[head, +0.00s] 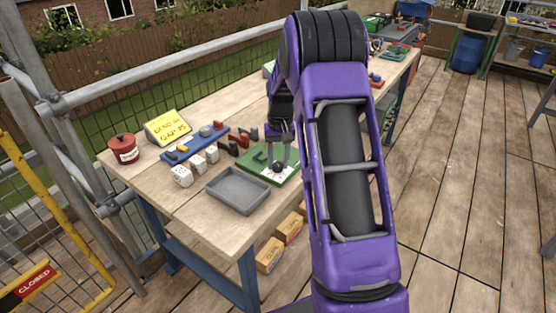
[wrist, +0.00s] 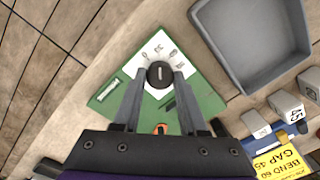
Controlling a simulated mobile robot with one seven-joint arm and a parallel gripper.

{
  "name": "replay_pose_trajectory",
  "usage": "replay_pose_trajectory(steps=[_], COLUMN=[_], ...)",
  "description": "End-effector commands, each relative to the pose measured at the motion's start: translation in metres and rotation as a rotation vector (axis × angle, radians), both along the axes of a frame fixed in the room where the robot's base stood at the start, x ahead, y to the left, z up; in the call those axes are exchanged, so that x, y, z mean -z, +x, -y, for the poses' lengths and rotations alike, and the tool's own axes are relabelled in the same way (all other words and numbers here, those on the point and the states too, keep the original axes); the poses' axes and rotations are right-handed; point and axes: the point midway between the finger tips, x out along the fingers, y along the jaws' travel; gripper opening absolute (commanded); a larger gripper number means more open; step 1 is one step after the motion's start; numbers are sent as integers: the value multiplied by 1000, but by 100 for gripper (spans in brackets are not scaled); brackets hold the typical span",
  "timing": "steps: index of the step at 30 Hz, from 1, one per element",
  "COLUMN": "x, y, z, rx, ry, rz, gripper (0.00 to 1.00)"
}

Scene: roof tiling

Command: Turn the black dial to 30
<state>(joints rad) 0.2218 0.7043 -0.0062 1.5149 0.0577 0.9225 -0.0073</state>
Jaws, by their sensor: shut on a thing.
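The black dial (wrist: 160,73) is a round knob with a pale line on its top. It sits on a white scale plate (wrist: 155,48) on a green board (wrist: 207,99). In the wrist view my gripper (wrist: 158,76) has its two fingers on either side of the dial, shut on it. The marks on the scale are too small and blurred to read. In the head view the gripper (head: 278,163) points down at the dial, which shows as a dark spot (head: 278,168) between the fingertips.
A grey tray (head: 238,190) lies beside the green board. White number blocks (head: 182,175), a blue rack (head: 195,144), a yellow sign (head: 167,127) and a red pot (head: 123,148) stand to its left on the wooden bench (head: 150,187). A metal rail (head: 170,63) runs behind.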

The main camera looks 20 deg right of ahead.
Motion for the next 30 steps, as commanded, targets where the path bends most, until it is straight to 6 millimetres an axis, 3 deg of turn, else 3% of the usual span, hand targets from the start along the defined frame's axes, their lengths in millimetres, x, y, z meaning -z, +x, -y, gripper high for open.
replay_pose_trajectory(steps=[14, 15, 19, 30], x=[-1, -1, -1, -4], y=[1, 1, 0, 0], z=[0, 0, 0, 0], rx=[18, 17, 17, 17], ry=[-1, -1, 0, 0], rz=[2, 2, 1, 1], gripper=[0, 45, 69, 72])
